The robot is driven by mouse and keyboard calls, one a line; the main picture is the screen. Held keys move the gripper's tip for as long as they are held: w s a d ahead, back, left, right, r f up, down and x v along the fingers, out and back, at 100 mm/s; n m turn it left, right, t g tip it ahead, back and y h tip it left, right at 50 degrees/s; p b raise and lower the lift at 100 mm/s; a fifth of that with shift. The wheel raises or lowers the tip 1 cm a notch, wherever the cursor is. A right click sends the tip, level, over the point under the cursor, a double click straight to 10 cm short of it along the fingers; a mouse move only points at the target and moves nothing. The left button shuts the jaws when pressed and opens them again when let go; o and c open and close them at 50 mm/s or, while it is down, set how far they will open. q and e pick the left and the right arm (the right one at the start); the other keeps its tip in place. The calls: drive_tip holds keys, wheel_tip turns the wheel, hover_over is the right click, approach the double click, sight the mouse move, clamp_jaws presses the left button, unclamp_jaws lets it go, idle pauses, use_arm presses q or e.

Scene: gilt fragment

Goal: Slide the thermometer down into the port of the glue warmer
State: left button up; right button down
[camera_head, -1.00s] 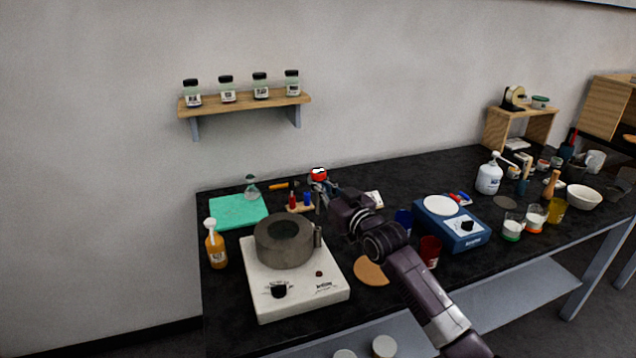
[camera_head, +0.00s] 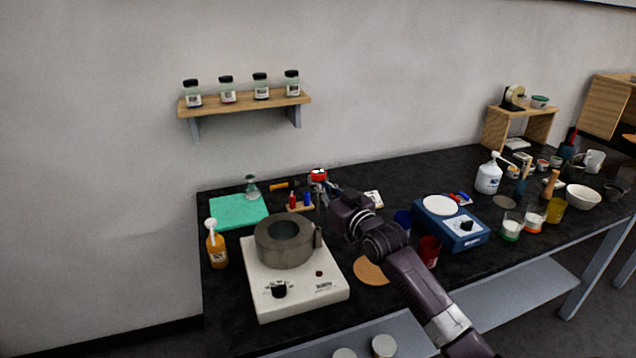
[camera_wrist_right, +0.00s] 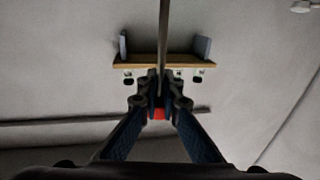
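The glue warmer (camera_head: 268,248) is a thick grey ring-shaped pot on a white base with a black knob. A narrow upright tube at its right side looks like the port (camera_head: 318,237). The thermometer has a red head (camera_head: 318,175), held above and behind the warmer. My right gripper (camera_head: 322,187) is at the head; its fingers (camera_wrist_right: 159,98) are shut on the thermometer. In the right wrist view its thin stem (camera_wrist_right: 163,40) runs straight out from between the fingertips. The stem's tip is not visible, and I cannot tell its alignment with the port. My left gripper is not in view.
A green mat (camera_head: 238,212) with a flask and an orange pump bottle (camera_head: 216,246) stand left of the warmer. A cork disc (camera_head: 370,270), red cup (camera_head: 429,250) and blue device (camera_head: 452,222) lie right. A shelf with jars (camera_head: 245,103) is on the wall.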

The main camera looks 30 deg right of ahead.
drive_tip(key=shift+w+f+b, duration=0.15)
drive_tip(key=shift+f+b, duration=3.15)
drive_tip(key=shift+f, duration=1.8)
drive_tip(key=c, duration=2.1)
unclamp_jaws()
drive_tip(key=s, duration=0.8)
drive_tip(key=shift+a+f, duration=0.1)
drive_tip(key=shift+a, duration=0.05)
